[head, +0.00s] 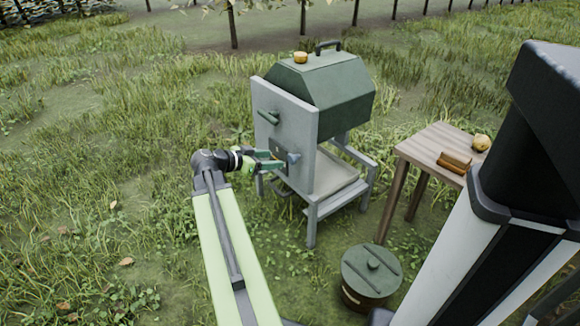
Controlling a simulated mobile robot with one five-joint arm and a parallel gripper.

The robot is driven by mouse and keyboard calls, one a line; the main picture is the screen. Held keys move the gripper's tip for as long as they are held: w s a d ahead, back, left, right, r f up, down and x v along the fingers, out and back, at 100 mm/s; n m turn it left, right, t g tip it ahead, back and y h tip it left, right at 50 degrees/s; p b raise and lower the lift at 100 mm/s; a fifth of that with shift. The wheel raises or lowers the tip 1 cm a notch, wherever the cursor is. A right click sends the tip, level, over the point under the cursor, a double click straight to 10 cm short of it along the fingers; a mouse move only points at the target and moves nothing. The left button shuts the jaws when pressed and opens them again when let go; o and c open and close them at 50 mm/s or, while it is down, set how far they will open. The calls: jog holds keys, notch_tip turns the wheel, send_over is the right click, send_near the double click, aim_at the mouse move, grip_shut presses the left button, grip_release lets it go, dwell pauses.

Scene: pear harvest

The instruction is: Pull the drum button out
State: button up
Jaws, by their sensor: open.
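A dark green, many-sided drum (325,85) sits on a grey stand with an upright grey front panel (303,125). A small blue-grey knob (293,157), which looks like the drum button, sticks out low on the panel. A green handle (268,118) sits higher on the same panel. My gripper (279,160) has green fingers, is open and points right at the panel, with its tips just left of the knob. I cannot tell whether the fingertips touch the panel or the knob. The fingers hide part of a darker area on the panel behind them.
A wooden table (440,142) at the right bears a yellow pear (482,142) and a brown block (455,160). A green-lidded tub (371,272) stands on the ground in front. A yellow object (300,57) lies on the drum top. Open grass lies to the left.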

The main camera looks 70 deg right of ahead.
aim_at(289, 158)
jog(key=b+x, duration=0.3)
jog(key=x, duration=0.6)
jog(key=shift+s+d+f, duration=0.1)
jog(key=shift+s+d, duration=0.05)
jog(key=shift+d, duration=0.2)
jog(key=shift+c, duration=0.5)
grip_shut()
